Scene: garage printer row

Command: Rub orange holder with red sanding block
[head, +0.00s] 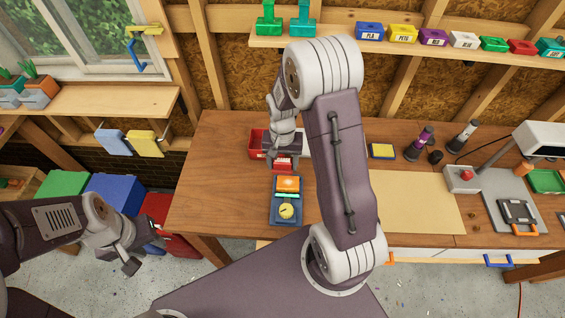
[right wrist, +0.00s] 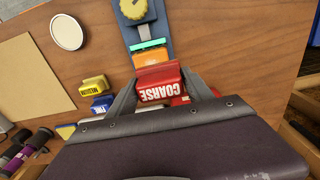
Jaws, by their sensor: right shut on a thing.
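The red sanding block, marked COARSE (right wrist: 160,88), is between the fingers of my right gripper (right wrist: 164,92), which is shut on it. In the head view the red block (head: 283,164) shows just below the gripper, over the wooden bench. The orange holder (head: 288,184) lies directly in front of the block, on a blue fixture (head: 276,212) with a teal strip and a yellow knob. It also shows in the right wrist view (right wrist: 156,61), its edge partly covered by the block. I cannot tell whether they touch. My left gripper (head: 147,258) is open and empty, low beside the bench's left end.
A red tray (head: 256,143) stands behind the block. Yellow MEDIUM (right wrist: 93,86) and blue FINE (right wrist: 102,103) blocks sit nearby. The bench left of the fixture is clear.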

